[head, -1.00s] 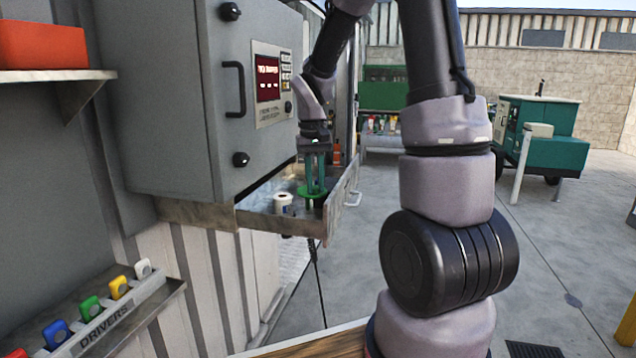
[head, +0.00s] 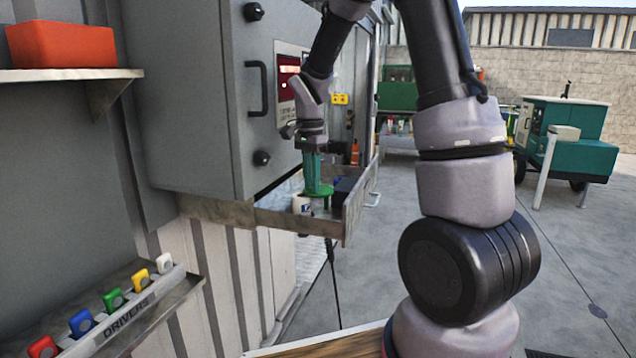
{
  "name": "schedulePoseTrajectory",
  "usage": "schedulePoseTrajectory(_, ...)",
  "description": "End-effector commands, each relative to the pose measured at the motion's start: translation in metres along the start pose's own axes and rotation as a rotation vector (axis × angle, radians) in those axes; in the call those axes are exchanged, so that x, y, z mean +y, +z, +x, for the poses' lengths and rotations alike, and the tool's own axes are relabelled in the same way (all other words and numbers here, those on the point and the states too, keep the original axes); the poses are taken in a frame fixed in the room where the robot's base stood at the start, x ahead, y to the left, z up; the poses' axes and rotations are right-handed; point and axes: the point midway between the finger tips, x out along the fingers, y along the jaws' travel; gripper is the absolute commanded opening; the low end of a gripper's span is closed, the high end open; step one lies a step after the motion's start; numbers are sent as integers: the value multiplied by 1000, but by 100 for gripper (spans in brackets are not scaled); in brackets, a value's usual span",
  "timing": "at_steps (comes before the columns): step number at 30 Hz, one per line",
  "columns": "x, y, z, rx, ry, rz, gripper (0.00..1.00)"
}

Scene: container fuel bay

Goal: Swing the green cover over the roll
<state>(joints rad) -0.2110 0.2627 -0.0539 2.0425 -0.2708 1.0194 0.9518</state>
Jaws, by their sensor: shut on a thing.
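The green cover (head: 319,190) is a flat round disc in the open metal drawer under the grey cabinet. My gripper (head: 313,178) points down with its teal fingers shut on the cover. The white roll (head: 301,205) stands in the drawer, just left of and below the cover in the picture. The cover's left edge appears close to or over the roll's top right; I cannot tell whether they touch. The fingers hide part of the cover.
The drawer (head: 287,223) has raised walls around the roll. A dark box (head: 345,188) sits at its right and an orange bottle (head: 354,154) behind. The grey cabinet (head: 190,100) stands close on the left. A drivers rack (head: 130,312) is at lower left.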

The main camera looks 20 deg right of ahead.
Motion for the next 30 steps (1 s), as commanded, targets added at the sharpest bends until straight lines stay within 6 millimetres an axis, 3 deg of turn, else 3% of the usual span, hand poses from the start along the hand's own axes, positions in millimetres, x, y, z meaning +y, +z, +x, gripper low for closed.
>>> schedulePoseTrajectory(13,-17,0,-1,-8,-3,249,0)
schedulePoseTrajectory(30,-20,-1,-2,-10,-3,295,0)
